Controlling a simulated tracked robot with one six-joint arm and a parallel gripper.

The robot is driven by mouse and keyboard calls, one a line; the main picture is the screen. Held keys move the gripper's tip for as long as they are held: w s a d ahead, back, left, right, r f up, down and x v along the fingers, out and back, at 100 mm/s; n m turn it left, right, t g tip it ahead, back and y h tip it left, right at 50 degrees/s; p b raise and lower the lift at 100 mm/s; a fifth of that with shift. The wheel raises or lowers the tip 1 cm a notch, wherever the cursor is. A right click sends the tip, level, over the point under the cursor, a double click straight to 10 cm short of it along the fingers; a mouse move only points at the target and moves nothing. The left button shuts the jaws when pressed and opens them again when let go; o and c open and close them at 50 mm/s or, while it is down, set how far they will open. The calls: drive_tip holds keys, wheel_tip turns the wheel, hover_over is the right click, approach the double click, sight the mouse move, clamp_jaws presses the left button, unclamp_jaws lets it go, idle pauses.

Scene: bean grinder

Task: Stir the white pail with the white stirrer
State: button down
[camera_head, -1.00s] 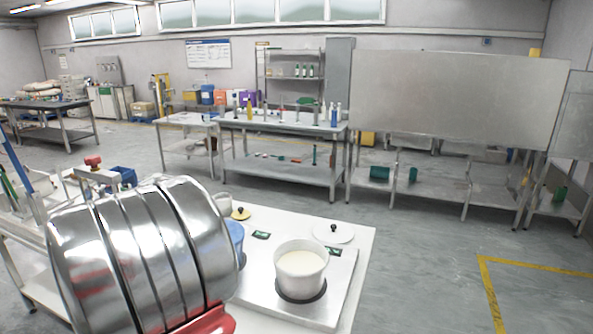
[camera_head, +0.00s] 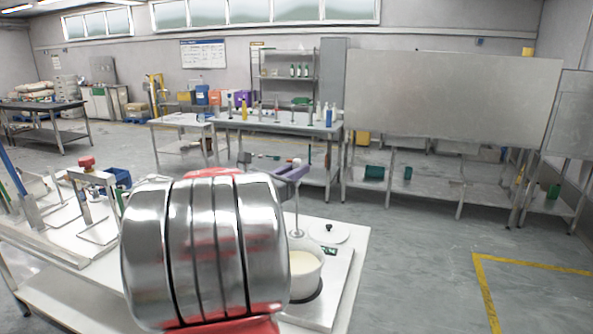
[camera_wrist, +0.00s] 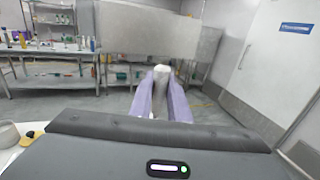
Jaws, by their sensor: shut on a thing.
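My gripper (camera_head: 290,174) has purple fingers and is shut on the upper part of the white stirrer (camera_head: 296,212), seen in the head view. The stirrer hangs about upright, its lower end appearing just above the far rim of the white pail. The white pail (camera_head: 309,282) stands on a dark ring on a flat plate and holds a cream-coloured content. My arm hides the pail's left part.
The plate (camera_head: 338,283) lies on the white table. A round white lid (camera_head: 328,233) with a black knob lies behind the pail. Stands with red-topped tools (camera_head: 88,163) and a blue bin (camera_head: 118,178) are at the left. Open floor lies to the right.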

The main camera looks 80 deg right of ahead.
sight(295, 233)
idle(0.4)
drive_tip(key=shift+f, duration=7.95)
drive_tip(key=shift+w, duration=0.15)
